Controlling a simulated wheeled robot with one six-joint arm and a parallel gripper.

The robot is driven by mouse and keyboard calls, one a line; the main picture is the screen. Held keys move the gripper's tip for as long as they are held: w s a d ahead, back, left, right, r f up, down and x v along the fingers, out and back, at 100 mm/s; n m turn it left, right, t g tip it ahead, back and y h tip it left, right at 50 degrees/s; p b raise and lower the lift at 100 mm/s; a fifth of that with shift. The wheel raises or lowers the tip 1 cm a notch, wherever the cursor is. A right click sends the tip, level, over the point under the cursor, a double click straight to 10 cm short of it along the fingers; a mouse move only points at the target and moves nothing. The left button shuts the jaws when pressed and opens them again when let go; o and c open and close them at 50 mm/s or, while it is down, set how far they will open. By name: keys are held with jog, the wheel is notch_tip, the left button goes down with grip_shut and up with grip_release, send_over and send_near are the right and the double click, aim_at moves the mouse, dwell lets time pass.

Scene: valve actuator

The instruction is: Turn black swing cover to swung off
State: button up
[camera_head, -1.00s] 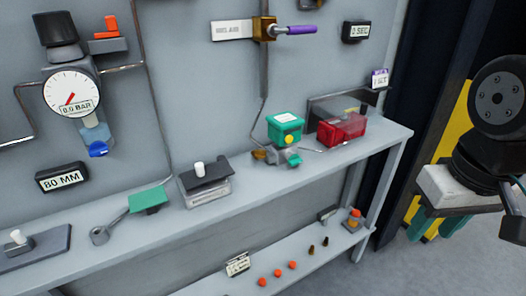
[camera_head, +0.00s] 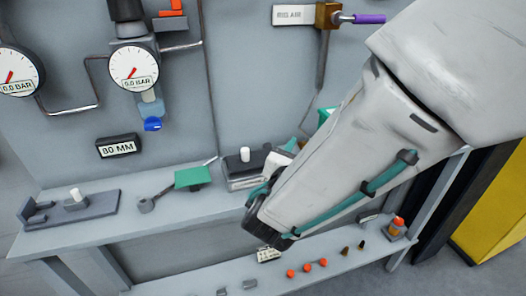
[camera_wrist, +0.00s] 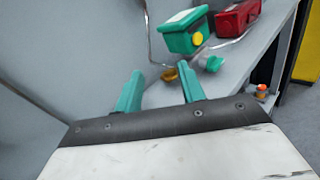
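The black swing cover (camera_head: 237,165) lies on top of a grey box (camera_head: 244,182) on the bench in the head view. A white knob (camera_head: 245,154) stands up from it. My arm hides the right end of the cover and box, and I cannot tell whether it touches them. The cover is not distinguishable in the wrist view. In the wrist view my gripper (camera_wrist: 160,90) has its two green fingers apart, with nothing visible between them. In the head view the fingers are mostly hidden behind my arm.
The wrist view shows a green box with a yellow knob (camera_wrist: 184,40) and a red box (camera_wrist: 238,18) beyond my fingers. A green-plated lever (camera_head: 192,177) sits left of the cover. Small orange parts (camera_head: 307,267) lie on the lower shelf (camera_head: 345,268). Gauges and pipes line the wall.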

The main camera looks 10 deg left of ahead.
aim_at(245, 154)
jog(key=s+a+f+n+y, duration=0.1)
jog(key=a+n+y, duration=0.1)
jog(key=a, duration=0.2)
jog(key=s+a+f+n+y, duration=0.2)
jog(key=a, duration=0.1)
jog(key=s+a+f+n+y, duration=0.1)
jog(key=a+n+y, duration=0.1)
jog(key=a, duration=0.2)
jog(key=shift+s+a+f+n+y, duration=0.3)
jog(key=shift+s+y, duration=0.1)
jog(key=shift+a+f+y, duration=0.1)
jog(key=shift+a+y, duration=0.2)
jog(key=shift+a, duration=0.05)
jog(key=x, duration=0.7)
jog(key=shift+w, duration=0.25)
grip_shut()
